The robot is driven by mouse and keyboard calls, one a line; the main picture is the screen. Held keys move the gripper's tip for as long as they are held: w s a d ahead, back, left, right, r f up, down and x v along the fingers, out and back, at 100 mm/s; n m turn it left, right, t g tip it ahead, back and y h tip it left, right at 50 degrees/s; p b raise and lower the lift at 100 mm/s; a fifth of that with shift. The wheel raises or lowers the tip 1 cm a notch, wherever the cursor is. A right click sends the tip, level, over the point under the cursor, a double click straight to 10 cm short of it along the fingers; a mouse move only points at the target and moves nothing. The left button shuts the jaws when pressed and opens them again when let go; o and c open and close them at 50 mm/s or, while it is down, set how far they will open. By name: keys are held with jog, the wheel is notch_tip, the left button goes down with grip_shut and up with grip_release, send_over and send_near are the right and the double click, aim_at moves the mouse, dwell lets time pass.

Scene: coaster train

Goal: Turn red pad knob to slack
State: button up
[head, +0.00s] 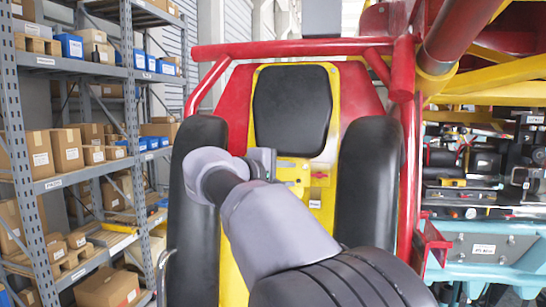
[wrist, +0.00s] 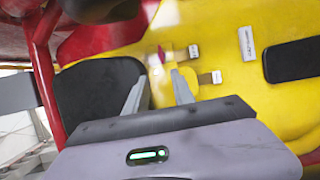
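The red pad knob (wrist: 162,54) is a small red piece on the yellow panel (wrist: 222,45) in the wrist view, beside a small white label (wrist: 193,52). In the head view a small red spot (head: 319,175) shows on the yellow seat panel, probably the same knob. My gripper (wrist: 160,76) is open, its two fingers apart and nothing seen between them. The knob shows just beyond the fingertips, roughly in line with the gap; I cannot tell the exact distance. In the head view my gripper (head: 262,162) is in front of the panel, its fingertips hard to make out.
A second label (wrist: 216,77) and a larger white plate (wrist: 246,43) sit on the panel. Black side bolsters (head: 366,185) flank the seat, with a black back pad (head: 292,110) above. Red bars (head: 290,49) frame it. Shelves with boxes (head: 68,150) stand left.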

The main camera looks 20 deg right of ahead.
aim_at(318, 175)
jog(key=p+x, duration=0.4)
jog(key=x, duration=1)
jog(key=shift+w+d+f+p, duration=0.1)
jog(key=shift+d+f+p, duration=0.1)
jog(key=shift+d+p, duration=0.1)
jog(key=shift+x, duration=0.85)
jog(key=shift+a, duration=0.15)
grip_shut()
